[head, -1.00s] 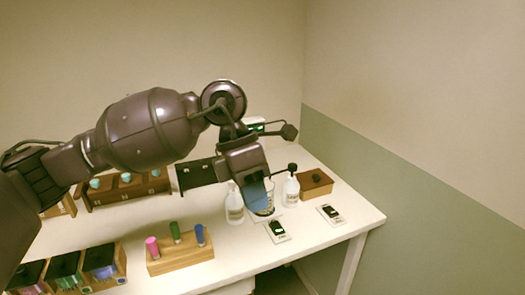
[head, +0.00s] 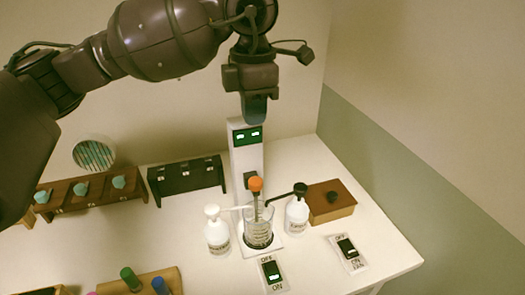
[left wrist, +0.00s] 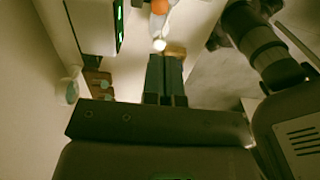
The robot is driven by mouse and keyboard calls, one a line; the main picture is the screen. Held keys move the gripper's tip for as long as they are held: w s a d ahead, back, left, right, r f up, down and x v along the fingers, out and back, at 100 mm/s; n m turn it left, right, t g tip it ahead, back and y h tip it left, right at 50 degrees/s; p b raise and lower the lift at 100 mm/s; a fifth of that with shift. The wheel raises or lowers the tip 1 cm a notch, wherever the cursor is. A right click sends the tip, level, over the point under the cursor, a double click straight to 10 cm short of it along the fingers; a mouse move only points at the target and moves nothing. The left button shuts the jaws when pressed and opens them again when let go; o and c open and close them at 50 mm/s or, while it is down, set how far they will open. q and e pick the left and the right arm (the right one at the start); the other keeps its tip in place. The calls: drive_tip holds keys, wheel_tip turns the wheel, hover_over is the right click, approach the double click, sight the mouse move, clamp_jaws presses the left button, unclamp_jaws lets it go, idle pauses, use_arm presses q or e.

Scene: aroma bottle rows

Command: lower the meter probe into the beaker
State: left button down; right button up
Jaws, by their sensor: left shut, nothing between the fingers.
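The meter (head: 246,150) is a white column with a green lit display, behind the beaker. Its probe, with an orange cap (head: 256,184) and thin stem, stands upright at the column's front. The stem's lower end shows inside the clear beaker (head: 258,233), which sits on a white base with a dark disc. My left gripper (head: 256,112) is shut and empty, above the orange cap and apart from it. Its closed fingers (left wrist: 165,80) also show in the left wrist view, with the orange cap (left wrist: 159,6) at the top edge. My right gripper is out of view.
White pump bottles stand close on the beaker's left (head: 217,235) and right (head: 297,214). Two switch plates (head: 272,274) (head: 348,251) lie in front. A brown box (head: 331,200) is at right, a dark rack (head: 187,178) at back left.

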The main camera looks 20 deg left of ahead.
sight(255, 181)
use_arm(q)
wheel_tip(255, 181, down, 14)
drive_tip(key=shift+s+r+p, duration=0.1)
drive_tip(key=shift+s+p, duration=0.05)
drive_tip(key=shift+p, duration=0.75)
